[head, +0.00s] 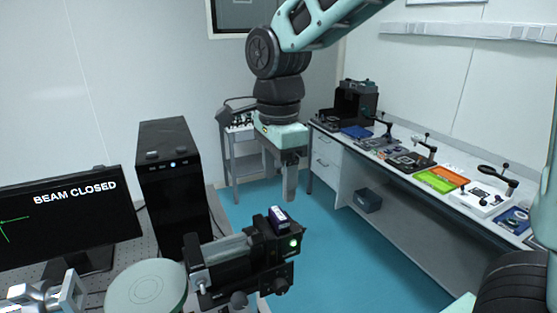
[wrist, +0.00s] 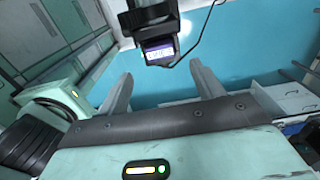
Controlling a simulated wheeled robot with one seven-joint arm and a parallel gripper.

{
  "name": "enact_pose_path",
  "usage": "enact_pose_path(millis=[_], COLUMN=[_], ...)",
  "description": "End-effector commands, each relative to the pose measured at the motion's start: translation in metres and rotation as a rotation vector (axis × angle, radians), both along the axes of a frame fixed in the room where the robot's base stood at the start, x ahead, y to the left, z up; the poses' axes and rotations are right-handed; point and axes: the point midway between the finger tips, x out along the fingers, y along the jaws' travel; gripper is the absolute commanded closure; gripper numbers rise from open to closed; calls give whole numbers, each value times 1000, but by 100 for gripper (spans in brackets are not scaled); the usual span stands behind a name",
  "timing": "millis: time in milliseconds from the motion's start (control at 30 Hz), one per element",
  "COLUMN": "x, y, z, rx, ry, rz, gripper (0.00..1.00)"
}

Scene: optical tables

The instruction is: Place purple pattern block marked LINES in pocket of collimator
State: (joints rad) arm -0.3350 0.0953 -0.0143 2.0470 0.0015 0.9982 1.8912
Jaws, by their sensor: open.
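The purple block (head: 278,216) with a white label sits in the top of the black collimator (head: 262,262), its upper part sticking out. In the wrist view the block (wrist: 160,53) shows its purple label at the end of the dark collimator (wrist: 150,17); the lettering is too small to read surely. How deep it sits is hidden. My gripper (head: 290,192) points down just above and behind the block in the head view. In the wrist view my gripper (wrist: 163,82) has its fingers wide apart, with nothing between them and the block beyond the tips.
A green light (head: 293,243) glows on the collimator. A monitor (head: 70,225) reads BEAM CLOSED, beside a black computer tower (head: 172,185). A long bench (head: 400,145) with trays and clamps runs along the right. Blue floor (head: 325,255) lies open between.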

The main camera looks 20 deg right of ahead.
Motion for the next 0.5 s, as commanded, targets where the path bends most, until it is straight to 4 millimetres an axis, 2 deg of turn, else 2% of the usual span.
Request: enact_pose_path(millis=[200, 333, 500], x=[0, 0, -1], y=[0, 0, 0], z=[34, 44, 47], rx=[1, 0, 0], ry=[-2, -1, 1], rz=[0, 0, 7], gripper=[33, 33, 33])
